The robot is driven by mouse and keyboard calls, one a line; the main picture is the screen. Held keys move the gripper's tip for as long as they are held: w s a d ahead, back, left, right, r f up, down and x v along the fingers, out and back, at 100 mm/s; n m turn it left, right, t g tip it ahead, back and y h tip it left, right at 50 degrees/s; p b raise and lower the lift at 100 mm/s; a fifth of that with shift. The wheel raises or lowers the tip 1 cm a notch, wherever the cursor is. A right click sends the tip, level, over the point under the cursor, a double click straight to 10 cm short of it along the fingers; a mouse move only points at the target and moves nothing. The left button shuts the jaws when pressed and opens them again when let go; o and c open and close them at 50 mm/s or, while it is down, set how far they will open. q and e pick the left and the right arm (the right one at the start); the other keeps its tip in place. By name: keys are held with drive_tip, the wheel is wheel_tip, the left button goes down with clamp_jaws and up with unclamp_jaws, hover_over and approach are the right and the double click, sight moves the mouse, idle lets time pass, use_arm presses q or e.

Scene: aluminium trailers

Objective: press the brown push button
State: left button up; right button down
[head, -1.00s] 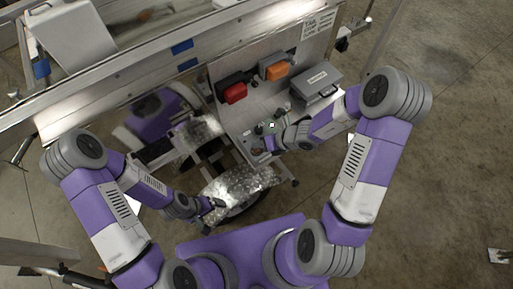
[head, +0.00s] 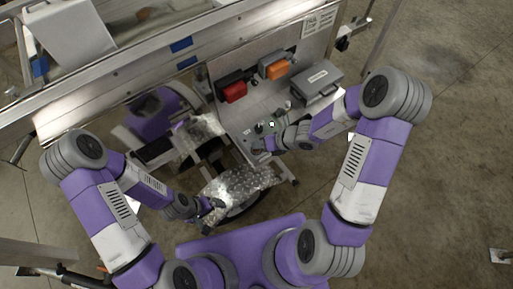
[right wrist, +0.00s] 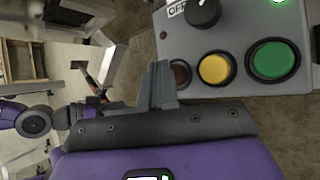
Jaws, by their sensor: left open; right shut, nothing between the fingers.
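The brown push button (right wrist: 181,73) is at the left end of a row on a grey control box (right wrist: 225,45) in the right wrist view. A yellow button (right wrist: 214,68) and a green button (right wrist: 272,60) follow to its right. My right gripper (right wrist: 160,86) is shut and empty, its fingertips just left of the brown button and covering its left edge. I cannot tell whether they touch it. In the head view my right gripper (head: 259,146) is low beside the bench; the button is not discernible there. My left gripper (head: 213,204) is open by the metal fender.
A black knob (right wrist: 203,12) sits above the buttons. On the bench are a red box (head: 232,91), an orange box (head: 277,70) and a grey case (head: 317,82) near my right arm. The diamond-plate fender (head: 240,184) lies between my arms.

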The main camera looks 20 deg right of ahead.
drive_tip(key=shift+f, duration=0.3)
idle(0.5)
drive_tip(key=shift+r, duration=0.1)
drive_tip(key=shift+r+p, duration=0.45)
drive_tip(key=shift+r, duration=0.25)
wheel_tip(320, 180, up, 6)
drive_tip(key=p, duration=0.5)
idle(0.4)
